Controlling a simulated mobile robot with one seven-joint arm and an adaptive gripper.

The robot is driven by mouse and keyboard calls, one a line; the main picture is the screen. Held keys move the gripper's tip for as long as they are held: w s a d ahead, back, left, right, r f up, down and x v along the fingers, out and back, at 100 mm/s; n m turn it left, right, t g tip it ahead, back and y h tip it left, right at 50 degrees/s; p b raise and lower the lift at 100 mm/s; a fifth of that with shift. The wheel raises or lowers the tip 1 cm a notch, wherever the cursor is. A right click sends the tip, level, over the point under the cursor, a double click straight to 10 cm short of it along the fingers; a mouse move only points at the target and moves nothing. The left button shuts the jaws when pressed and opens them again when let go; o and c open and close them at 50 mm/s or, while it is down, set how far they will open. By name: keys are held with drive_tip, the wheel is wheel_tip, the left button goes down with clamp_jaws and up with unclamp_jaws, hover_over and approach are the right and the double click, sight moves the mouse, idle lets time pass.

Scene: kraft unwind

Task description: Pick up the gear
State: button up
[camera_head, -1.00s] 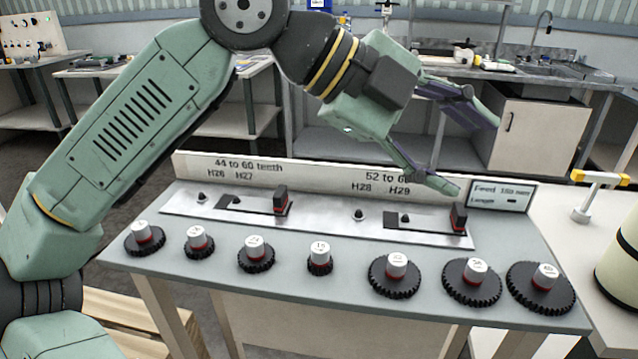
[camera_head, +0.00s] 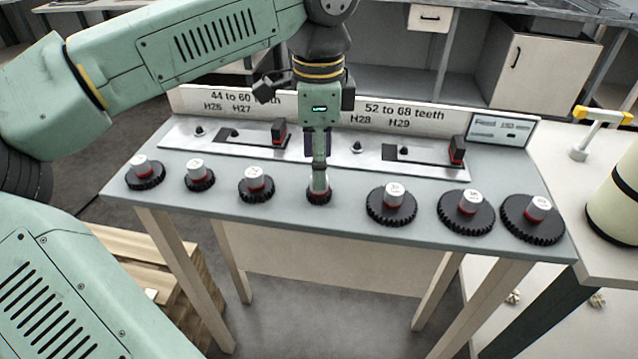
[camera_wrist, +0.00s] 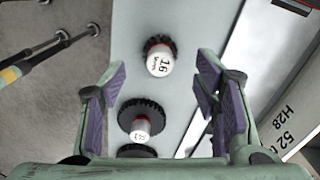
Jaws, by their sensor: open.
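Several black toothed gears with white numbered hubs and red bands stand in a row on a grey table (camera_head: 230,205). My gripper (camera_head: 320,170) points down over the small fourth gear (camera_head: 318,197) from the left and hides most of its hub. In the wrist view, my gripper (camera_wrist: 155,92) is open, with purple-padded fingers spread and nothing held. A gear marked 16 (camera_wrist: 160,58) shows beyond the fingertips, and another gear (camera_wrist: 141,128) sits lower between the fingers. I cannot tell whether the fingers touch any gear.
The neighbouring gears are the third (camera_head: 256,184) on the left and the larger fifth (camera_head: 391,204) on the right. Behind the row lie metal slotted plates (camera_head: 410,170) and an upright sign board (camera_head: 405,122). A side table with a yellow-handled tool (camera_head: 604,116) stands right.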

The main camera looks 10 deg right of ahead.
sight(317, 197)
drive_tip(key=shift+f+p, duration=0.7)
drive_tip(key=shift+f, duration=1.65)
drive_tip(key=shift+c, duration=0.6)
drive_tip(key=c, duration=1.1)
drive_tip(key=shift+c, duration=0.2)
